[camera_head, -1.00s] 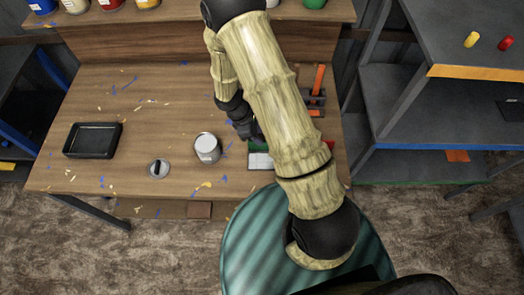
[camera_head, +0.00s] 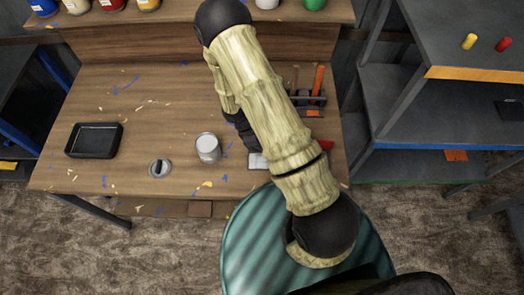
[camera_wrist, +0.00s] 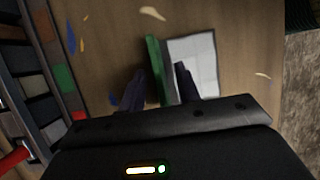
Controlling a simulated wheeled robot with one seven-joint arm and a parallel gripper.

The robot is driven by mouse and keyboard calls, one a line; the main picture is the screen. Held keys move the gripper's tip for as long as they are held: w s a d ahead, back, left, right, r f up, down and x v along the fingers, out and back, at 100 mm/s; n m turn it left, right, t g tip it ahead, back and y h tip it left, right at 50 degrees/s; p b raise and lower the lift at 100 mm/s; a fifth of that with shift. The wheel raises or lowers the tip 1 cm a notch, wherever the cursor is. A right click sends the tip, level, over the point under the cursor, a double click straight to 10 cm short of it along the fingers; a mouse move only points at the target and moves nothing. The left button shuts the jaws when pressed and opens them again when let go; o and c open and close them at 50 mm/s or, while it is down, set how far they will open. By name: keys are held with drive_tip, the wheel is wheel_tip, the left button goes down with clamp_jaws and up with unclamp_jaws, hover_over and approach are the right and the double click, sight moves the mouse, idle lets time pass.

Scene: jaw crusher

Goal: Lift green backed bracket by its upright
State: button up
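The green backed bracket has a green upright (camera_wrist: 153,68) and a pale grey, gridded base plate (camera_wrist: 193,62) to its right in the wrist view. In the head view only a pale corner of the base (camera_head: 257,161) shows; my arm hides the rest. My gripper (camera_wrist: 160,84) is open, with one dark finger on each side of the green upright. The left finger is very close to the upright; I cannot tell whether it touches. The right finger overlaps the base plate in view. In the head view my gripper (camera_head: 241,130) is mostly hidden behind my arm.
A grey-white can (camera_head: 208,148), a small round lid-like piece (camera_head: 160,168) and a black tray (camera_head: 94,140) stand on the wooden bench (camera_head: 130,95). A tool holder (camera_head: 310,98) with orange-handled tools is at right. Jars line the back shelf. Bench left of the can is mostly clear.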

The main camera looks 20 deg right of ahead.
drive_tip(key=shift+f+b, duration=0.25)
drive_tip(key=shift+b, duration=0.05)
drive_tip(key=shift+c, duration=0.4)
clamp_jaws()
